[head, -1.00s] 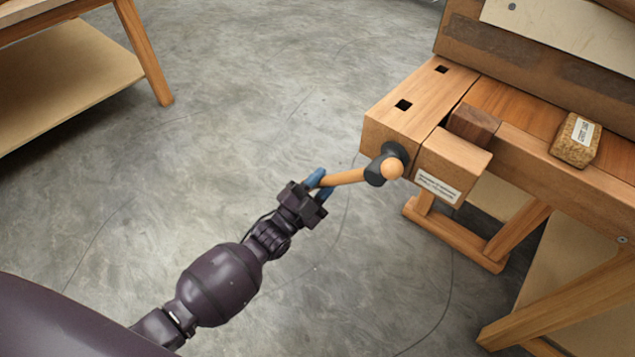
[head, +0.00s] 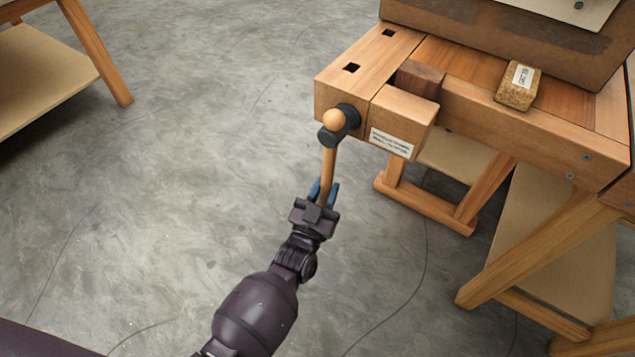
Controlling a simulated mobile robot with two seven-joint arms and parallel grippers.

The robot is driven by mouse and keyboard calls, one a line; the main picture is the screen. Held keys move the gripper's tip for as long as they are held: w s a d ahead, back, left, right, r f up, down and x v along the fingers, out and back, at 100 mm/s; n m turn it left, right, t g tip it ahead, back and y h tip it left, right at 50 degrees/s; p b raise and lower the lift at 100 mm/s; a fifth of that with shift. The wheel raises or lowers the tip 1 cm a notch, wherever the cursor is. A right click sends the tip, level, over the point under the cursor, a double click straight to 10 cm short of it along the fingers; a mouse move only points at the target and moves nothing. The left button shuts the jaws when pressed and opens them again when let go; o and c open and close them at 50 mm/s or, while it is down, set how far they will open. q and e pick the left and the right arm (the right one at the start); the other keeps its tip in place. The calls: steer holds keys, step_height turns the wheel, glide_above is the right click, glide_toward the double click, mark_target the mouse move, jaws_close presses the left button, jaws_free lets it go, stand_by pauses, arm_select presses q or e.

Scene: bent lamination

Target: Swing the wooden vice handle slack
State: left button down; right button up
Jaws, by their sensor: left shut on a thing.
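The wooden vice handle (head: 329,165) runs through the black vice hub (head: 337,131) on the end of the workbench. Its round ball end (head: 333,119) sits close against the hub at the top, and the long part points down toward me in the picture. My left gripper (head: 323,192) is shut on the handle near its lower end, with blue fingertips on either side of it. The handle's lower tip is hidden by the gripper. The vice jaw (head: 402,115) bears a white label, and a dark wood block (head: 419,79) sits behind it. My right gripper is not in view.
A cork-coloured block (head: 518,88) with a label lies on the workbench (head: 465,60). A large brown board (head: 540,45) stands at the back. Another table (head: 97,55) is at the upper left. The concrete floor around my left arm is clear.

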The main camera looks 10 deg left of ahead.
arm_select(q)
steer(key=shift+s+d+n, duration=0.1)
steer(key=shift+d+n, duration=0.3)
steer(key=shift+d, duration=0.05)
steer(key=c, duration=0.9)
jaws_free()
